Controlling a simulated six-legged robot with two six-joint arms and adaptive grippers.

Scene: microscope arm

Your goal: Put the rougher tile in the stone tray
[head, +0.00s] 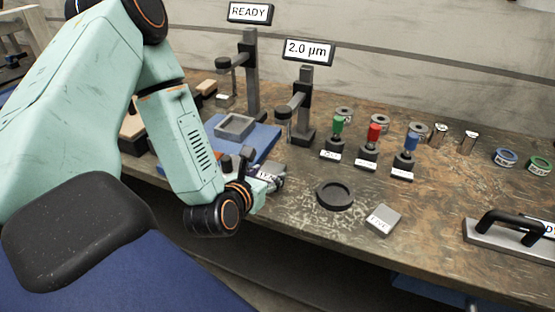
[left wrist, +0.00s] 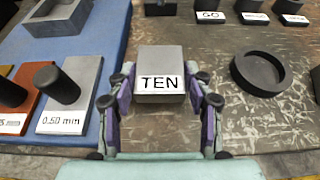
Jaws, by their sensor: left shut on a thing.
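A grey tile marked TEN (left wrist: 161,72) sits between the fingers of my left gripper (left wrist: 160,100), which is shut on it, in the left wrist view. In the head view my left gripper (head: 266,177) is at the blue mat's right edge, partly hiding that tile; I cannot tell whether it is clear of the bench. A second grey tile marked FIVE (head: 384,219) lies on the bench to the right. A grey square tray (head: 235,126), which looks like the stone tray, rests on the blue mat; it also shows at the left wrist view's top left (left wrist: 62,14). My right gripper is not in view.
A black round dish (head: 335,195) lies between the two tiles. Stands with screens reading READY (head: 249,12) and 2.0 µm (head: 308,50) rise behind. Green, red (head: 374,134) and blue handled pieces stand in a row. A black-handled block (head: 512,229) lies far right.

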